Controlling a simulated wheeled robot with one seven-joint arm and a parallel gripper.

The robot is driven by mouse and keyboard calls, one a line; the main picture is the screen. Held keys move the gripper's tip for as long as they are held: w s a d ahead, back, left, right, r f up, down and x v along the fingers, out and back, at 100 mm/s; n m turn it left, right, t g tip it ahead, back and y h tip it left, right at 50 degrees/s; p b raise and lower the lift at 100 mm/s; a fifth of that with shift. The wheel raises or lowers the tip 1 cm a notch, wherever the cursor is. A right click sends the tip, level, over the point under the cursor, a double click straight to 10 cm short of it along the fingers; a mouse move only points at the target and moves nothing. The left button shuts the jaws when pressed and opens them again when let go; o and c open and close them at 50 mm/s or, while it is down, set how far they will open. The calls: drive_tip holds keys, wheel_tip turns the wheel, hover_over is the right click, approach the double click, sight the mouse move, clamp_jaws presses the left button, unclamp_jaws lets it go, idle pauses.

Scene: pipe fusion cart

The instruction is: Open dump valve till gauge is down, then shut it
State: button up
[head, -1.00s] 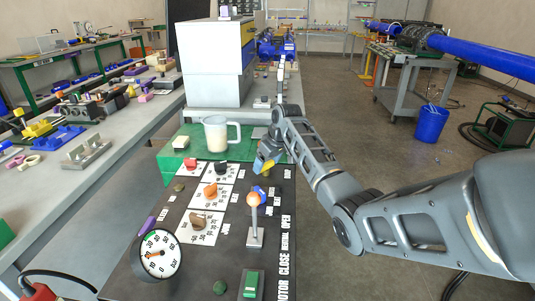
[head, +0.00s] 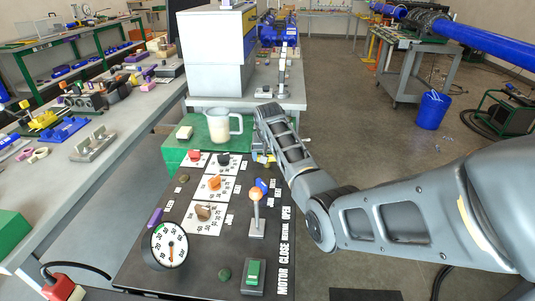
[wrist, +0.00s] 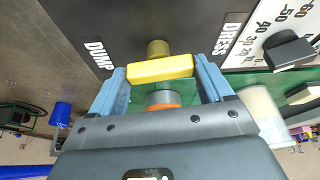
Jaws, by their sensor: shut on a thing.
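The dump valve's yellow bar handle (wrist: 160,69) sits on a brass stem beside the DUMP label in the wrist view. My gripper (wrist: 164,80) has its two blue fingers closed on the handle's ends, and the bar lies crosswise between them. In the head view my wrist covers most of the gripper and handle at the panel's far right corner. The round white gauge (head: 166,247) stands at the panel's near left, and its orange needle seems to point about straight down. Its exact reading is too small to tell.
The black panel (head: 142,272) carries several knobs, an orange-balled lever (head: 255,212) and a green switch (head: 254,274). A clear jug (head: 219,126) stands on the green surface behind, close to my wrist. The floor to the right is fairly open, with a blue bucket (head: 432,110).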

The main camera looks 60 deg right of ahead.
drive_tip(key=shift+r, duration=0.1)
idle(0.5)
drive_tip(key=o, duration=1)
drive_tip(key=shift+c, duration=0.2)
drive_tip(key=v, duration=0.7)
drive_tip(key=shift+r, duration=0.3)
drive_tip(key=shift+a, duration=0.1)
